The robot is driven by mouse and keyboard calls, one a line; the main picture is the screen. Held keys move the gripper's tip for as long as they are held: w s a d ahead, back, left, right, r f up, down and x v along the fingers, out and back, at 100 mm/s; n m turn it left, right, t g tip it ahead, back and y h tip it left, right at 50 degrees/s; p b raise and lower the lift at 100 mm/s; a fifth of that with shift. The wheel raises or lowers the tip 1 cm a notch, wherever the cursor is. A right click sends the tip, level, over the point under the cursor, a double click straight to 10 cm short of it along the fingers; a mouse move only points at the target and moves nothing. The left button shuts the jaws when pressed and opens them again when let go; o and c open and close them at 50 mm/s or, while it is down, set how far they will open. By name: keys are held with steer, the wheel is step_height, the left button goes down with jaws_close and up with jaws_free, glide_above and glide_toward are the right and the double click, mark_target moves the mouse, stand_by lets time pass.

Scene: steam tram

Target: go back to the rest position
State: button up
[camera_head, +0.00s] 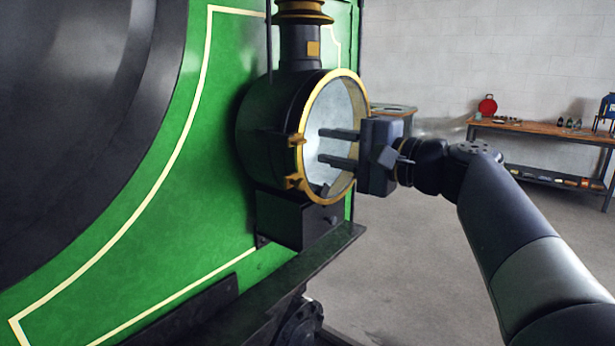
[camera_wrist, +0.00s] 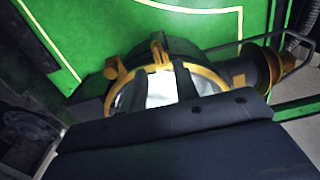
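My gripper (camera_head: 322,146) is open, its two dark fingers apart with nothing seen between them. The fingers point left into the mouth of a round black housing (camera_head: 262,130) with a brass rim (camera_head: 347,80) on the green tram. The housing's inside is pale and looks empty apart from a small dark shape low down that I cannot make out. In the wrist view the brass rim (camera_wrist: 208,74) and its hinge lugs (camera_wrist: 158,52) show just beyond the dark gripper body (camera_wrist: 180,135), which hides the lower part of the mouth.
The green tram body (camera_head: 190,200) fills the left, with a dark ledge (camera_head: 300,262) below the housing and a black chimney (camera_head: 300,45) above it. A workbench (camera_head: 545,130) with a red item (camera_head: 487,106) stands at the back right. Grey floor lies open between.

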mark_target(304, 142)
steer(key=x, duration=0.4)
steer(key=shift+w+a+p, duration=0.25)
steer(key=shift+p, duration=0.15)
steer(key=shift+s+d, duration=0.1)
